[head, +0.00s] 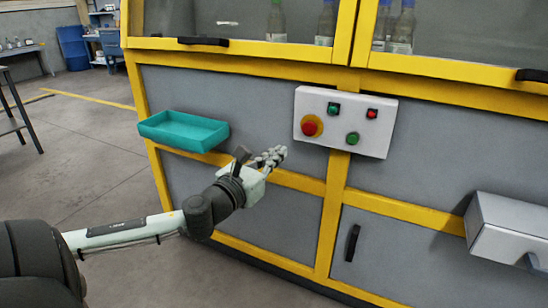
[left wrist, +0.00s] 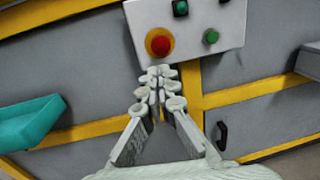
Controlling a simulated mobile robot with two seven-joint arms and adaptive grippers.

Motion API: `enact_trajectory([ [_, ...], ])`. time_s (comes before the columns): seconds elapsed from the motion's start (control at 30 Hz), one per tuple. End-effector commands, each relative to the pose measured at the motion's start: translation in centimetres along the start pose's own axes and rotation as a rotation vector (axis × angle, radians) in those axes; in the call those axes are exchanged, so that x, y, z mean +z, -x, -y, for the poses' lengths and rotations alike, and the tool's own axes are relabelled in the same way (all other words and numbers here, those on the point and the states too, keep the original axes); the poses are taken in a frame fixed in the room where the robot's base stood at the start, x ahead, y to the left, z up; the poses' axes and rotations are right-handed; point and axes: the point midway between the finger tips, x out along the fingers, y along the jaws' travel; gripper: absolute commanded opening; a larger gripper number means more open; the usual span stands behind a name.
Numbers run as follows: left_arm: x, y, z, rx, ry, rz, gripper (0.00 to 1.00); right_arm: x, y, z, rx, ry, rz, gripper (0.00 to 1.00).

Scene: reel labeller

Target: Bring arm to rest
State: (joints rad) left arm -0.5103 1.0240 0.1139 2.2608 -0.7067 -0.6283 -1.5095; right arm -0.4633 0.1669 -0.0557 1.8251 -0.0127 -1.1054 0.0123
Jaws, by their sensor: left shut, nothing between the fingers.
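My left arm comes in from the left in the head view, stretched toward the machine front. My left gripper (head: 280,152) is shut and empty, in front of the grey panel, below and left of the white control box (head: 345,137). In the left wrist view the shut fingertips (left wrist: 158,72) appear just below the red button (left wrist: 159,43) on the control box. I cannot tell the exact gap to the box; no contact shows. My right gripper is not in view.
A teal tray (head: 185,131) juts from the machine front at left of the gripper. A grey box (head: 508,232) sticks out at right. A black door handle (head: 352,243) is lower down. Bottles stand behind the glass above. The floor at left (head: 80,150) is clear.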

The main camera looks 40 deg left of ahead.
Motion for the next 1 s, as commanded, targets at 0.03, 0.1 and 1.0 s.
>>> enact_trajectory([
  [0.03, 0.0, 0.4, 0.0, 0.000, 0.000, -0.001, 0.00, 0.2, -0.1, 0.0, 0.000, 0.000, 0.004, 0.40],
  [0.1, 0.0, 0.7, 0.0, 0.000, -0.001, -0.001, 0.00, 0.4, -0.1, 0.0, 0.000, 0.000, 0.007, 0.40],
  [1.0, -6.8, 1.9, -4.5, 0.195, 0.388, -0.100, 0.00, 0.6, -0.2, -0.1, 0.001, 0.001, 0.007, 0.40],
])
